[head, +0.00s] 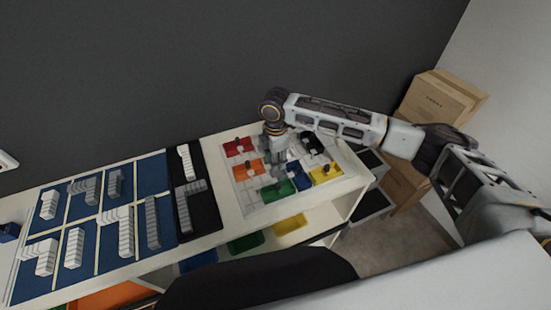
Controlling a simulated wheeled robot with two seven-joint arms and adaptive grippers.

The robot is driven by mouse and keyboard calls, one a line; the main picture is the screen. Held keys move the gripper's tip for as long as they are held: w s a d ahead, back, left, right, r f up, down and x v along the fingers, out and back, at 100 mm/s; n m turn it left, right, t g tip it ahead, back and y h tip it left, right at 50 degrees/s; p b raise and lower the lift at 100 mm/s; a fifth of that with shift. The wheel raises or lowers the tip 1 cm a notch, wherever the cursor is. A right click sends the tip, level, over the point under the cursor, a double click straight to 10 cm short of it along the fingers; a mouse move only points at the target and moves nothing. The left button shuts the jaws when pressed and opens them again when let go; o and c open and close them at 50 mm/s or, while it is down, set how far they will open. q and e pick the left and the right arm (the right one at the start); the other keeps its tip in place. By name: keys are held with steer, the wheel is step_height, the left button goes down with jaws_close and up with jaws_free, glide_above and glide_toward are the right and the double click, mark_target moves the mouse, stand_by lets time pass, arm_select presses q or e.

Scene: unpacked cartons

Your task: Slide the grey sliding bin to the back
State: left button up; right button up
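A pale sliding-bin board (245,202) lies on the right part of the shelf top, with several coloured bins with knobs. My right gripper (280,168) points down over the middle of this board. Its fingers are small and dark, and I cannot tell whether they are open or shut. A greyish patch under the fingers may be the grey sliding bin, but the gripper largely hides it. The green bin (277,191) is just in front of the gripper, and the orange bin (247,169) is to its left. My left gripper is not in view.
The red bin (237,147), black bin (312,144), blue bin (301,181) and yellow bin (326,174) are on the same board. A blue panel (137,240) with white and grey stepped blocks lies at left. Cartons (436,103) stand at right.

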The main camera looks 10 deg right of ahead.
steer(key=shift+c, duration=0.3)
jaws_close()
steer(key=shift+w, duration=0.1)
steer(key=shift+w+a+r+p, duration=0.15)
steer(key=shift+w+a, duration=0.1)
steer(key=shift+w, duration=0.95)
steer(key=shift+w+a+f+p, duration=0.1)
steer(key=shift+w+a, duration=0.15)
steer(key=shift+w, duration=1)
steer(key=shift+w+a+r+p, duration=0.15)
steer(key=shift+w+a, duration=0.1)
steer(key=shift+w, duration=0.95)
steer(key=shift+w+a+f+b, duration=0.1)
steer(key=shift+w+a+b, duration=0.1)
steer(key=shift+w, duration=0.95)
steer(key=shift+w+a+f+b, duration=0.1)
steer(key=shift+w+a+b, duration=0.1)
steer(key=shift+w, duration=0.95)
steer(key=shift+r, duration=0.15)
